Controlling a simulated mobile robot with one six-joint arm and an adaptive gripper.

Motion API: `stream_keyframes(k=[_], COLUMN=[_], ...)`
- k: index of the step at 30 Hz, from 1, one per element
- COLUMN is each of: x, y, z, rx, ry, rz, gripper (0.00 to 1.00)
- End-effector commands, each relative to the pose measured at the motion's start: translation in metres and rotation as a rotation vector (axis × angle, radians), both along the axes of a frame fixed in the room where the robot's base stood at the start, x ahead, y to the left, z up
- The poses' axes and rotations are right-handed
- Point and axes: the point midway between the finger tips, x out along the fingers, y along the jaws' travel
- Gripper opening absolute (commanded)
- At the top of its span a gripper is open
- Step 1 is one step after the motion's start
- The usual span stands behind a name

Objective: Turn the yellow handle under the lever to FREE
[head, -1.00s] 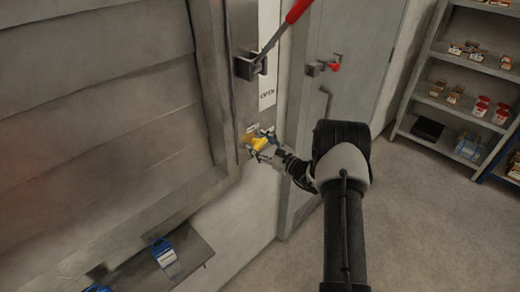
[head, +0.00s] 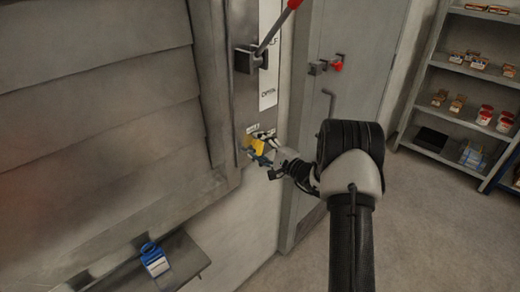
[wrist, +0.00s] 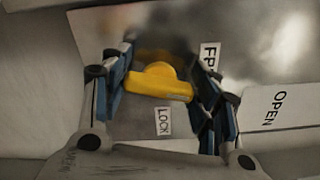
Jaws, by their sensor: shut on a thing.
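The yellow handle (head: 254,146) sits on the metal panel beneath the red-tipped lever (head: 272,36). In the wrist view the yellow handle (wrist: 160,82) lies as a short bar across the space between my fingers, tilted slightly down to the right. My gripper (head: 263,148) is shut on it, with one finger at each end of the bar in the wrist view (wrist: 162,86). A LOCK label (wrist: 164,121) shows below the handle, and a partly covered label starting with F (wrist: 208,56) shows at its upper right, beside the right finger.
An OPEN label (head: 268,93) is on the panel above the handle. A grey cabinet door (head: 340,100) with a red knob (head: 336,65) stands to the right. A shelf with blue items (head: 155,260) juts out below left. Open floor lies at the right.

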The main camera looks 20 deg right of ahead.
Motion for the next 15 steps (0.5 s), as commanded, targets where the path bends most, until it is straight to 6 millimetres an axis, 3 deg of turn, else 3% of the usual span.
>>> stream_keyframes(k=[15], x=[0.0000], y=[0.0003], z=[-0.0011], rx=[-0.267], ry=[-0.096], rz=[0.000], gripper=[0.32])
